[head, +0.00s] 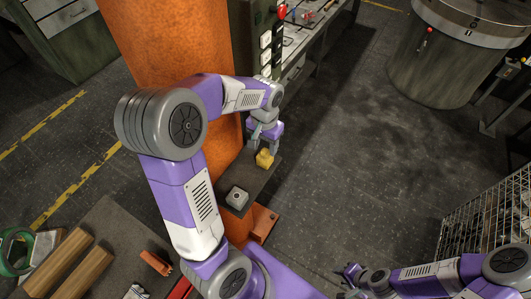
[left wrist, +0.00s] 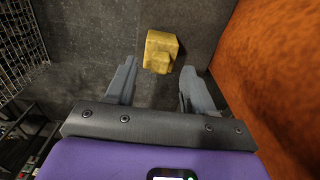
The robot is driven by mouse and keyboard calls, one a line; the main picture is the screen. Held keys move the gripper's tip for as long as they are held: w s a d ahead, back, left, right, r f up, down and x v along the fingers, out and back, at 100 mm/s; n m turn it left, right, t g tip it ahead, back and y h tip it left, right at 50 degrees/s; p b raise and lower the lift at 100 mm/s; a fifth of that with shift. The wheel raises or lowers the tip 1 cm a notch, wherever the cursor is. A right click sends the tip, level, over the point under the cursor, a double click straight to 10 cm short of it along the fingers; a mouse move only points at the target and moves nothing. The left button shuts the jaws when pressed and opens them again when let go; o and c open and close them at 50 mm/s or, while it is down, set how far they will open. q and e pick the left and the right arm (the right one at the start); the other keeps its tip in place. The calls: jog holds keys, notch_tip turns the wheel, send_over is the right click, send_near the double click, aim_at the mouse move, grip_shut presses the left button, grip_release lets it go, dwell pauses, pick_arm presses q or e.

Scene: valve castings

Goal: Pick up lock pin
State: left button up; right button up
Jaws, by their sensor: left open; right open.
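A small yellow block-like piece (head: 264,159), apparently the lock pin, sits near the far end of a narrow dark shelf beside the orange column. It also shows in the left wrist view (left wrist: 160,50), just beyond the fingertips and roughly centred between them. My left gripper (head: 263,143) is open, with its fingers close to the yellow piece. In the left wrist view (left wrist: 159,70) the gap between the fingers is empty. I cannot tell whether a finger touches the piece. My right gripper (head: 352,274) is open and empty, low at the bottom, far from the shelf.
A grey square part with a round centre (head: 237,197) sits on the near part of the dark shelf (head: 256,182). The orange column (head: 170,45) stands close beside my left arm. A wire rack (head: 480,222) stands at the right. The floor between is clear.

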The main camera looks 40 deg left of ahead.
aim_at(265, 150)
pick_arm(q)
notch_tip(265, 150, down, 2)
grip_shut()
jog(key=shift+r, duration=0.1)
dwell(0.5)
notch_tip(265, 150, up, 18)
jog(key=p, duration=0.2)
dwell(0.3)
jog(key=shift+w, duration=0.1)
